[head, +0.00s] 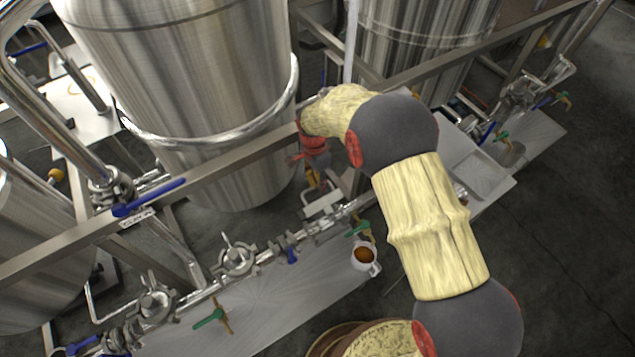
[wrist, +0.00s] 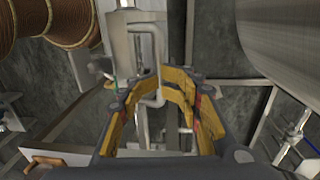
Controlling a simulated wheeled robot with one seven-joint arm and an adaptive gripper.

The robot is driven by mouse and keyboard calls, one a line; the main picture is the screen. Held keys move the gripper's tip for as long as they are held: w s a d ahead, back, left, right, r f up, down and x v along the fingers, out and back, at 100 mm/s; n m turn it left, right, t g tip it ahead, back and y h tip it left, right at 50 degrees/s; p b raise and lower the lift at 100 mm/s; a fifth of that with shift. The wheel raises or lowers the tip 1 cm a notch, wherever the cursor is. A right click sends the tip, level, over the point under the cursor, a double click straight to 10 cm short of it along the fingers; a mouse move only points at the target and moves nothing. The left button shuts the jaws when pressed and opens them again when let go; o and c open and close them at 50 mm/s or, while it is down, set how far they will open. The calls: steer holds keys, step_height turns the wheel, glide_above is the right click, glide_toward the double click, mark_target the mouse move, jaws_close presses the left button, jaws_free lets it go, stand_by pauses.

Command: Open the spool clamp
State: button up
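Pipe clamps with wing nuts sit on the steel pipe run in the head view: one clamp (head: 238,257) at the middle, another clamp (head: 155,302) lower left. A further clamp (head: 110,187) is higher at the left. I cannot tell which is the spool clamp. My gripper (head: 313,183) points down beside the big tank, right of these clamps and apart from them; it is small and partly hidden there. In the wrist view its yellow-padded fingers (wrist: 160,88) stand apart with nothing visibly gripped. A bent silver pipe (wrist: 157,50) shows beyond and between them.
A large steel tank (head: 190,90) and a frame rail (head: 220,170) flank my arm. A white cup (head: 364,267) of brown liquid stands on the metal tray (head: 270,310). Valves with green handles (head: 210,318) line the pipes. Open dark floor lies at right.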

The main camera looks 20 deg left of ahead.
steer(key=w+a+r+p, duration=0.1)
steer(key=w+a+r, duration=0.4)
steer(key=r, duration=0.1)
steer(key=shift+a+r+p, duration=0.3)
steer(key=shift+r+p, duration=0.05)
steer(key=shift+p, duration=0.05)
stand_by(0.8)
steer(key=shift+a, duration=0.1)
steer(key=r, duration=0.1)
steer(key=d+r, duration=0.1)
steer(key=r, duration=0.1)
steer(key=s+r, duration=0.1)
steer(key=r, duration=0.1)
steer(key=shift+s+d+r, duration=0.1)
steer(key=shift+d+r, duration=0.05)
steer(key=shift+r, duration=0.1)
stand_by(0.4)
steer(key=shift+d, duration=0.1)
